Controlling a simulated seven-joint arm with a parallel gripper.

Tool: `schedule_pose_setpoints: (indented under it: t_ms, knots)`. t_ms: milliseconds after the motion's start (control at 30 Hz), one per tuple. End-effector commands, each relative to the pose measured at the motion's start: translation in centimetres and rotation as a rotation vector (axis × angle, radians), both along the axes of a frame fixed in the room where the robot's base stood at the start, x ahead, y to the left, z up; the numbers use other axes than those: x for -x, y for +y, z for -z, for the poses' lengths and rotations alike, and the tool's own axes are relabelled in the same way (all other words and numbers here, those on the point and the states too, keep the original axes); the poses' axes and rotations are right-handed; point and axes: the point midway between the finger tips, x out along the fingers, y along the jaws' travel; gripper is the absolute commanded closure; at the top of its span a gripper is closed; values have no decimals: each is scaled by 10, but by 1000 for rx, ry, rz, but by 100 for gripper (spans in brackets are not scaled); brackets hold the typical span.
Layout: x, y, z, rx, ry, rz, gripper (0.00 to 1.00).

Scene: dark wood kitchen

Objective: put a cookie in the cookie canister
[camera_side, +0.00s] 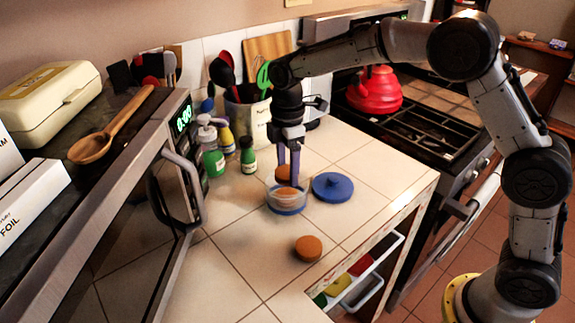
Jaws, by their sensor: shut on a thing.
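The cookie canister (287,205) is a low, clear round container with a blue base, standing open on the tiled counter. Its blue lid (333,186) lies on the counter just to the right, knob up. My gripper (287,176) points straight down over the canister and is shut on an orange-brown cookie (284,172), which is at or just above the rim. Another orange-brown shape, a cookie (287,192), shows inside the canister below it. One more cookie (308,248) lies on the counter in front of the canister. Whether the held cookie touches the canister is unclear.
A utensil crock (248,120) and several bottles, one a green one (248,156), stand behind and left. A microwave with an open door (170,220) is at left. A red kettle (374,92) sits on the stove. An open drawer (366,272) is below the counter.

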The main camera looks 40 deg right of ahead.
Motion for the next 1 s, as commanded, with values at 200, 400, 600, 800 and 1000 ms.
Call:
schedule_pose_setpoints:
  t_ms: [200, 400, 600, 800, 1000]
  knots:
    - [0, 0, 0, 0, -1, 0, 87]
    - [0, 0, 0, 0, -1, 0, 87]
    - [0, 0, 0, 0, -1, 0, 14]
    - [0, 0, 0, 0, -1, 0, 0]
    - [-1, 0, -4, 0, -2, 0, 0]
